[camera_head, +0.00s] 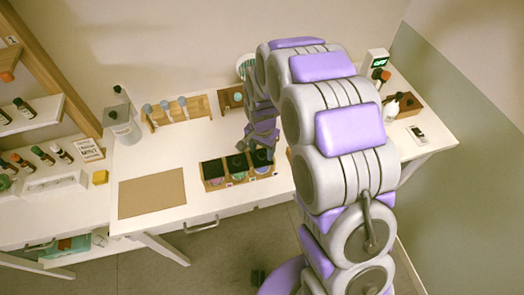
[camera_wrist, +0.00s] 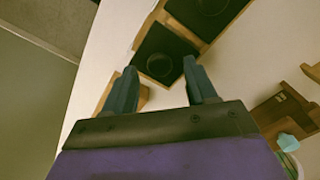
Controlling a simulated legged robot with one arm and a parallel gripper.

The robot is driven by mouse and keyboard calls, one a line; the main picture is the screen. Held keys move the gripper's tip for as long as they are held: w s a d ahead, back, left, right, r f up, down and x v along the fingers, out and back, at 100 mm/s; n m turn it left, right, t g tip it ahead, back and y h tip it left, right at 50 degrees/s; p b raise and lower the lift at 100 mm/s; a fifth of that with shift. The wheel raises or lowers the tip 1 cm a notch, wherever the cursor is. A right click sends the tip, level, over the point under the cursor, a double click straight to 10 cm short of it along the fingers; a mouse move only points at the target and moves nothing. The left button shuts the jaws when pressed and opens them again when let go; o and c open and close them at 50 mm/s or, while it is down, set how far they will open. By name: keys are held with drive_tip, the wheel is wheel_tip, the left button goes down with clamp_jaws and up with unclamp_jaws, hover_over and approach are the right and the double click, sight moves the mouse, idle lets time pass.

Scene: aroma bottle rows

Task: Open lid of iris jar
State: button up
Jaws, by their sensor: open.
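Several jars stand in a wooden tray with compartments (camera_head: 238,180) near the table's front edge. The left jar (camera_head: 213,171) and middle jar (camera_head: 236,165) show dark lids; the right jar (camera_head: 260,159) is partly behind my gripper (camera_head: 262,145). Labels are too small to read, so I cannot tell which is the iris jar. In the wrist view, my gripper (camera_wrist: 160,68) is open, with a square black lid with a round knob (camera_wrist: 158,64) just beyond and between its fingertips. A second black lid (camera_wrist: 208,6) is at the top edge. Contact is not visible.
A brown mat (camera_head: 152,193) lies left of the tray. A wooden rack with several stoppered bottles (camera_head: 178,112) and a grey canister (camera_head: 122,125) stand behind. A wooden box with small bottles (camera_head: 402,105) is on the right. White table surface around the tray is mostly clear.

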drive_tip(key=shift+a+f, duration=0.1)
drive_tip(key=shift+f, duration=0.6)
drive_tip(key=shift+c, duration=0.5)
clamp_jaws()
drive_tip(key=shift+r, duration=0.1)
